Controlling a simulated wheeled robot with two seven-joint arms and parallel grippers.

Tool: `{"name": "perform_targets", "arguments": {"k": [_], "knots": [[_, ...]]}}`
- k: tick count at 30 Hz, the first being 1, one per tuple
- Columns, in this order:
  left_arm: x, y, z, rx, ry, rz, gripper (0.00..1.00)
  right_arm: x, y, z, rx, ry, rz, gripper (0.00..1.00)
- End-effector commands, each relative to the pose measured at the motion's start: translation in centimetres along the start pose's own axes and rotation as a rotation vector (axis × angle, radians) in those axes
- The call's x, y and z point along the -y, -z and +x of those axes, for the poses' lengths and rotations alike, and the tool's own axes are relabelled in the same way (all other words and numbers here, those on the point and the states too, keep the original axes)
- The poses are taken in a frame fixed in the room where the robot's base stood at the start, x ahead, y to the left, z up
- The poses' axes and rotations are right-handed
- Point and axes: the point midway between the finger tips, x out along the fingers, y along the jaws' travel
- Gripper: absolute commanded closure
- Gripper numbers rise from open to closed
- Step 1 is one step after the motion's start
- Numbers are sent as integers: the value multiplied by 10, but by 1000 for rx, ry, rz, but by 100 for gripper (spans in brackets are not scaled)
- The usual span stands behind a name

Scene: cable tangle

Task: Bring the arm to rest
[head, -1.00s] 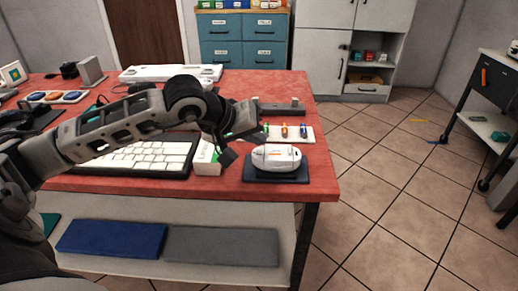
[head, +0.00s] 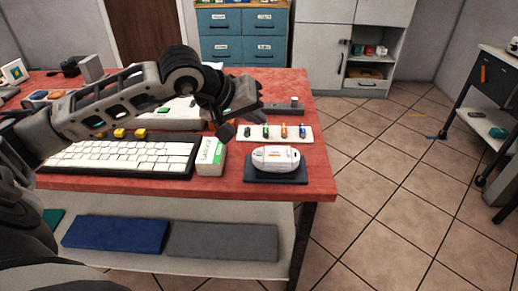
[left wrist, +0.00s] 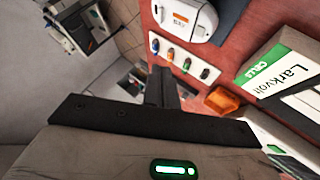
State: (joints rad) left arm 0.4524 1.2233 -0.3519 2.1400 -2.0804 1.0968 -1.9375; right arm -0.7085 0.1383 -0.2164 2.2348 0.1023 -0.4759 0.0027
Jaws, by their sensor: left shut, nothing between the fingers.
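My left arm comes in from the left of the head view, bent above the red table (head: 318,178). Its left gripper (head: 227,131) hangs over the table, above the white-and-green box (head: 211,156) and left of the white mouse-like device (head: 275,157). In the left wrist view the fingers of this gripper (left wrist: 162,86) are dark and together, with nothing between them. The device (left wrist: 184,18) and the box (left wrist: 285,72) also show there, apart from the fingers. My right gripper is not in view.
A white keyboard (head: 118,158) lies left of the box. A white strip with several small coloured pieces (head: 274,133) lies behind the device, which sits on a dark pad (head: 275,176). A shelf below holds blue (head: 115,233) and grey (head: 222,241) slabs. Floor is open at right.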

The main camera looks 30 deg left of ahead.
Motion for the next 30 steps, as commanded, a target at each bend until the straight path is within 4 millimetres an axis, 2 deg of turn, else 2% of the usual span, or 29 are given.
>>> {"name": "perform_targets", "arguments": {"k": [13,17,20,21,23,24,26,27,29,30], "knots": [[0,0,0,0,0,0,100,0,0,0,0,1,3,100],[-22,-39,14,142,-121,-189,100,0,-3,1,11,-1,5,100],[-59,-92,20,379,-285,-547,100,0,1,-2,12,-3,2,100],[-80,-115,17,517,-358,-769,100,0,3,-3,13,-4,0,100],[-108,-138,8,739,-445,-1154,100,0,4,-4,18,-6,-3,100],[-122,-146,1,881,-481,-1417,100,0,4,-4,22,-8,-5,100],[-134,-148,-6,1091,-504,-1829,100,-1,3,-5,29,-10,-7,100],[-135,-146,-7,1223,-501,-2111,100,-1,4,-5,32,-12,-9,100],[-127,-142,-3,1412,-469,-2547,100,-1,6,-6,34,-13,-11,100],[-115,-142,4,-1418,399,2641,100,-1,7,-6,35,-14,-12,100]]}}
